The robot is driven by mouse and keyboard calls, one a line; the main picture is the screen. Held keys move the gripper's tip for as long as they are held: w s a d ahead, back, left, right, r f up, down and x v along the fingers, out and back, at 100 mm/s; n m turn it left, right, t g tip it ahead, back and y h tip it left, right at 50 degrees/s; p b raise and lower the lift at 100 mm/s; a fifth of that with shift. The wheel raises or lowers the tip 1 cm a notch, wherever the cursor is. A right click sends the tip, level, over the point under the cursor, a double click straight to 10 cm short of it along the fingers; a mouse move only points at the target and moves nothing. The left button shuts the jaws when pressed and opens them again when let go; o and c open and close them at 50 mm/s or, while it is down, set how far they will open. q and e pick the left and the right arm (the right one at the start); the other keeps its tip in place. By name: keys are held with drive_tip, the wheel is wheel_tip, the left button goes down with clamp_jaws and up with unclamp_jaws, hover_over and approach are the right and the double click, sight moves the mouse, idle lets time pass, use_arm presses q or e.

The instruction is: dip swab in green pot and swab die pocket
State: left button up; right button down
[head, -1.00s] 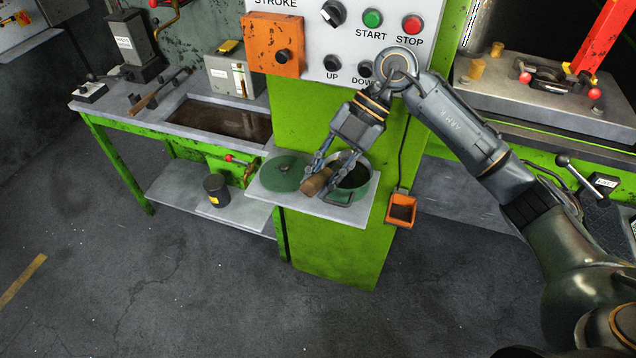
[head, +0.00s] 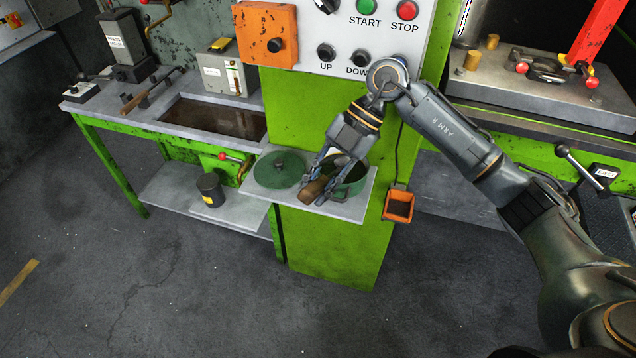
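The green pot (head: 350,186) stands open on a small grey shelf on the green press column, its inside dark. Its green lid (head: 280,169) lies flat to the left of it. My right gripper (head: 326,179) reaches down at the pot's left side. It appears shut on the swab (head: 313,190), whose brown end shows between the fingers, over the shelf's front edge. The fingers hide the rest of the swab. The die (head: 543,70) sits on the press bed at upper right; I cannot make out its pocket. My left gripper is not in view.
A control panel (head: 345,45) with buttons is above the shelf. An orange tray (head: 398,205) hangs on the column at right. A green workbench (head: 100,125) with a dark trough stands at left, a dark canister (head: 210,187) on its lower shelf. The floor in front is clear.

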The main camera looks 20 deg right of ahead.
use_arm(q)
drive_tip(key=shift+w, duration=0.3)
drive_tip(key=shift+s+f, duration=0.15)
use_arm(e)
drive_tip(key=shift+f, duration=0.25)
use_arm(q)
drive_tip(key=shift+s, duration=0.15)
use_arm(e)
drive_tip(key=shift+f, duration=0.1)
idle(1.1)
idle(0.3)
